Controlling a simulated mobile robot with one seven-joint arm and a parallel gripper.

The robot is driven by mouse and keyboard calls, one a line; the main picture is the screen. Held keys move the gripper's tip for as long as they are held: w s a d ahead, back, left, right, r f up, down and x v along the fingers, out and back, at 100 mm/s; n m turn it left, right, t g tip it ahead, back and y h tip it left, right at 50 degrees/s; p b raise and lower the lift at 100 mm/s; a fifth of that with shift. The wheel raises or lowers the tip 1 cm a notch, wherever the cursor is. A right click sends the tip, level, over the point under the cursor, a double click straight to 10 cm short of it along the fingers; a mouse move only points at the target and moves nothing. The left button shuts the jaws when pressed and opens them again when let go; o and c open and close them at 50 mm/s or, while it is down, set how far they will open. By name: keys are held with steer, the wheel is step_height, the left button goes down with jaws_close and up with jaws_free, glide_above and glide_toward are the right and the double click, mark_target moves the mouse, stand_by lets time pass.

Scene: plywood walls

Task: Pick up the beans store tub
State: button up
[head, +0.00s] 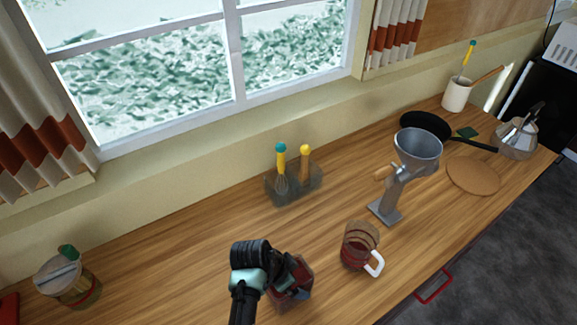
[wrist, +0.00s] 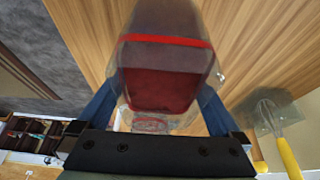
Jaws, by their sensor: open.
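A clear tub with a red band and dark red contents, which looks like the beans tub, stands on the wooden counter under my gripper in the head view (head: 307,277). My arm hides part of it there. In the wrist view the tub (wrist: 163,80) fills the middle, between the blue fingers of my gripper (wrist: 160,98). The fingers are open, one on each side of the tub. Whether they touch its walls I cannot tell. My gripper (head: 290,280) also shows in the head view, low over the tub.
A glass measuring jug (head: 358,248) with a white handle stands close on the right, with a metal grinder (head: 390,207) beyond it. A clear utensil holder (head: 294,185) is behind. A lidded jar (head: 70,285) stands far left. The counter between jar and tub is clear.

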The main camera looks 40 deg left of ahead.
steer(key=shift+f, duration=0.25)
stand_by(0.3)
steer(key=shift+c, duration=0.3)
jaws_close()
steer(key=shift+r, duration=0.2)
